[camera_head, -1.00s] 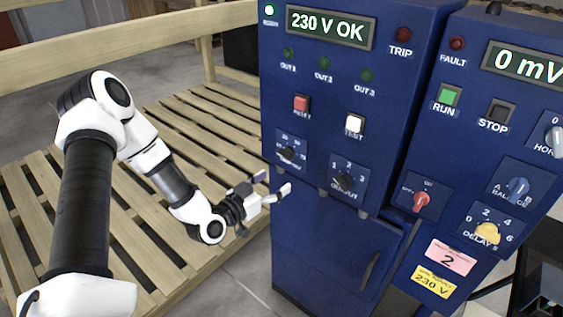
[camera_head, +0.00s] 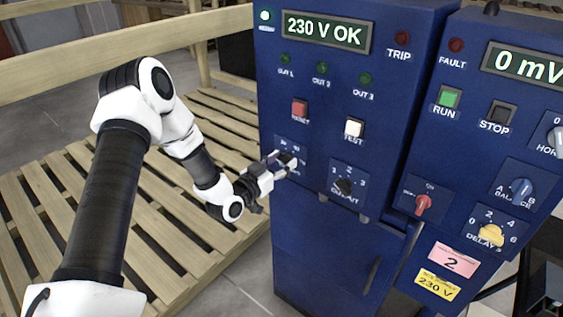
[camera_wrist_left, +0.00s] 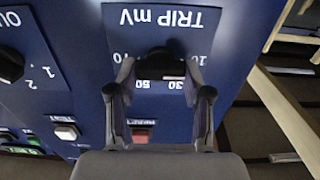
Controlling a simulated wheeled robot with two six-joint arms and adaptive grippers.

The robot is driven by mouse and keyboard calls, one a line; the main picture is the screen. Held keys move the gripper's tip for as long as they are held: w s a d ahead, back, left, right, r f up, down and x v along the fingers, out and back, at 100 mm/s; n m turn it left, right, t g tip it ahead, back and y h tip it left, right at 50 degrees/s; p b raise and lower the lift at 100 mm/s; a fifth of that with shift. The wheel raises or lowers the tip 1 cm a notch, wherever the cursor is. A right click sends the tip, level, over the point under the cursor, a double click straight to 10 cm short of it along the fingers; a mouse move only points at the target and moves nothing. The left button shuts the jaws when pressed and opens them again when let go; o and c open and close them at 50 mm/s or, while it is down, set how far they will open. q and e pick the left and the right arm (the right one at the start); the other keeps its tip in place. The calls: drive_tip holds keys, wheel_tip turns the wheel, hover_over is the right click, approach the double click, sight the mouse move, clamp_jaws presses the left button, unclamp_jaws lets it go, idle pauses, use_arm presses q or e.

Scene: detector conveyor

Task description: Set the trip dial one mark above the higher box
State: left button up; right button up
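The trip dial is a black knob (camera_wrist_left: 162,62) on a plate labelled TRIP mV, upside down in the left wrist view. Marks including 30 and 50 show on the plate. A pale pointer line on the knob faces the 30 side, but its exact setting is unclear. My left gripper (camera_head: 284,162) is at the dial plate (camera_head: 298,143) and hides the knob in the head view. In the left wrist view its open fingers (camera_wrist_left: 161,82) stand on either side of the knob; contact cannot be told. No boxes are in view. My right gripper is not in view.
The black output knob (camera_head: 344,187) sits close to the right of the dial. Above are a red reset button (camera_head: 299,108) and a white test button (camera_head: 354,128). The second cabinet's display (camera_head: 526,63) reads 0 mV. A wooden pallet (camera_head: 60,185) lies left.

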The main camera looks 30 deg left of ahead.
use_arm(q)
drive_tip(key=shift+m, duration=0.4)
drive_tip(key=m+p, duration=0.1)
drive_tip(key=m, duration=0.4)
drive_tip(key=shift+d, duration=0.15)
drive_tip(key=m+p, duration=0.2)
drive_tip(key=m, duration=0.4)
drive_tip(key=shift+m+p, duration=0.3)
drive_tip(key=shift+m, duration=0.1)
drive_tip(key=m+p, duration=0.3)
drive_tip(key=m, duration=0.3)
drive_tip(key=shift+f, duration=0.15)
drive_tip(key=m+p, duration=0.2)
drive_tip(key=m, duration=0.3)
drive_tip(key=shift+f, duration=0.15)
drive_tip(key=shift+m, duration=0.3)
drive_tip(key=o, duration=1.2)
drive_tip(key=shift+c, duration=0.2)
